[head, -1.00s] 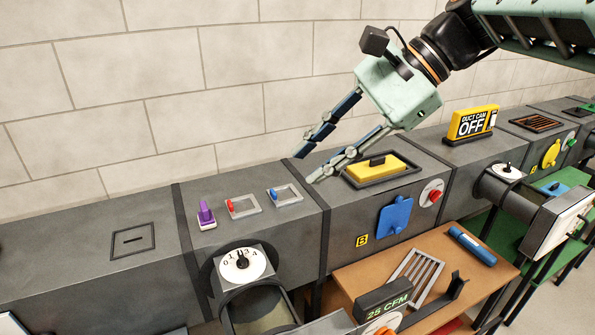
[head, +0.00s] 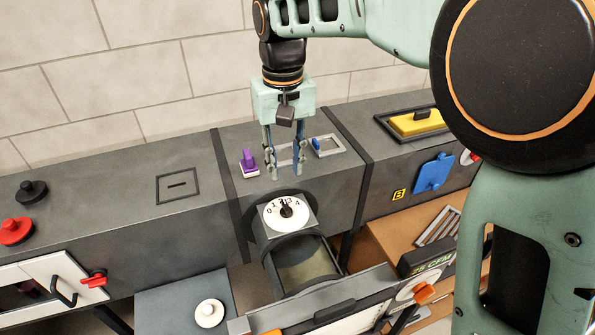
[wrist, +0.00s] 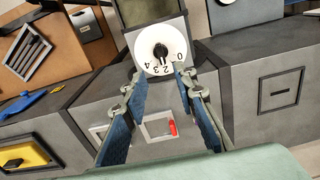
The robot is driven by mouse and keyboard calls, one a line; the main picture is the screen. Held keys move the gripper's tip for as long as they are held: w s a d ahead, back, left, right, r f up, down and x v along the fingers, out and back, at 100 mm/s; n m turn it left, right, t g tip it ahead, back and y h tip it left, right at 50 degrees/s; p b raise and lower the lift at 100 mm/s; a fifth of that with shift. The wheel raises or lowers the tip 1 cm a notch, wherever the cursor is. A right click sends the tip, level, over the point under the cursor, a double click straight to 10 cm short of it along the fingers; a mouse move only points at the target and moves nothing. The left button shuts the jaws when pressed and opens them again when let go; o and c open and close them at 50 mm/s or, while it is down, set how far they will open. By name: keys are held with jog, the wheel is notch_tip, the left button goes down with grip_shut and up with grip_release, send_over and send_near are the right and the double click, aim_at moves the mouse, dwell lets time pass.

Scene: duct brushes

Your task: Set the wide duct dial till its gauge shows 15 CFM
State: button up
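The dial also shows in the wrist view (wrist: 151,62). A black gauge (head: 428,262) at the lower right reads 25 CFM in green. A white disc with an orange knob (head: 424,293) is just below the gauge. I cannot tell from labels which of these is the wide duct dial. My gripper (head: 284,172) points down above the duct top, behind the numbered dial. Its fingers are apart with nothing between them.
A purple switch (head: 249,162) and a blue slider (head: 317,144) flank my gripper; a red slider (wrist: 173,128) shows in the wrist view. A yellow handle (head: 416,122) and blue plate (head: 433,172) are to the right. My arm covers the right side.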

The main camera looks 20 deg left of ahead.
aim_at(286, 205)
notch_tip(286, 205, down, 11)
jog(key=shift+a, duration=0.1)
dwell(0.4)
grip_shut()
